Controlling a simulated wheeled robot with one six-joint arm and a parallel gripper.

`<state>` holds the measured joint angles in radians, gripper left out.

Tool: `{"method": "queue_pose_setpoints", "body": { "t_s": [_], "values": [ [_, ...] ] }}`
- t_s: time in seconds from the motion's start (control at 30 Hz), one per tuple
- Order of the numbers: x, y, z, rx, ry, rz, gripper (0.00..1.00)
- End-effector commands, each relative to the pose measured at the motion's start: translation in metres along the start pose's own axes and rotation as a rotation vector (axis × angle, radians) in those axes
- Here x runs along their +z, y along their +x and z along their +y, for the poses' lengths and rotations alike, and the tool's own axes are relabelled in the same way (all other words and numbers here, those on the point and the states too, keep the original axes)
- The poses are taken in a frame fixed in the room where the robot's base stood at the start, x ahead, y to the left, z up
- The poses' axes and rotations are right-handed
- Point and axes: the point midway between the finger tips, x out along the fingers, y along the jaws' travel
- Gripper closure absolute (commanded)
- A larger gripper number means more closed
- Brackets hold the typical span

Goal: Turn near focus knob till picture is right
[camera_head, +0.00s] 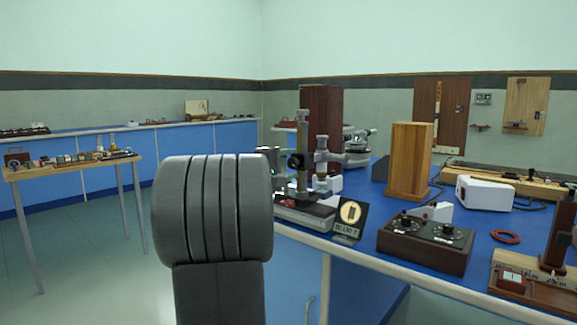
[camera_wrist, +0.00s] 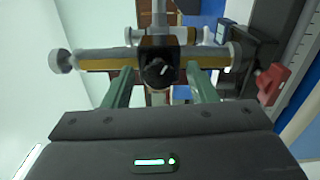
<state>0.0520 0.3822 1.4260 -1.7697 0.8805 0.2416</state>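In the wrist view a round black knob (camera_wrist: 158,72) with a short white mark sits on a black block, in front of a brass-and-grey horizontal tube (camera_wrist: 97,60). My gripper (camera_wrist: 160,76) has its two green fingers apart, one on each side of the knob, with a gap to each side. I cannot tell how deep the fingertips reach. In the head view the upright instrument (camera_head: 303,125) stands at the bench's near left edge. A small dark display (camera_head: 347,221) beside it shows a pale round picture and a label reading "BLUR ?". My arm hides most of the gripper there.
A red clamp knob (camera_wrist: 270,84) is right of the fingers in the wrist view. On the blue bench (camera_head: 375,258) stand a dark control box (camera_head: 428,243), a wooden block (camera_head: 408,160) and a white box (camera_head: 484,193).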

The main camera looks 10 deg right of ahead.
Motion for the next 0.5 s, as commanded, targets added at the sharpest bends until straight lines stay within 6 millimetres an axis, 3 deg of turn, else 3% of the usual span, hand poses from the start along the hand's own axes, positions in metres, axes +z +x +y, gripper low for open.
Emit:
{"method": "queue_pose_setpoints", "body": {
  "t_s": [0.27, 0.5],
  "values": [
    [0.0, -0.004, 0.001, 0.001, 0.0, 0.001, 0.48],
    [-0.001, -0.045, 0.003, 0.002, 0.001, 0.005, 0.48]
  ]
}}
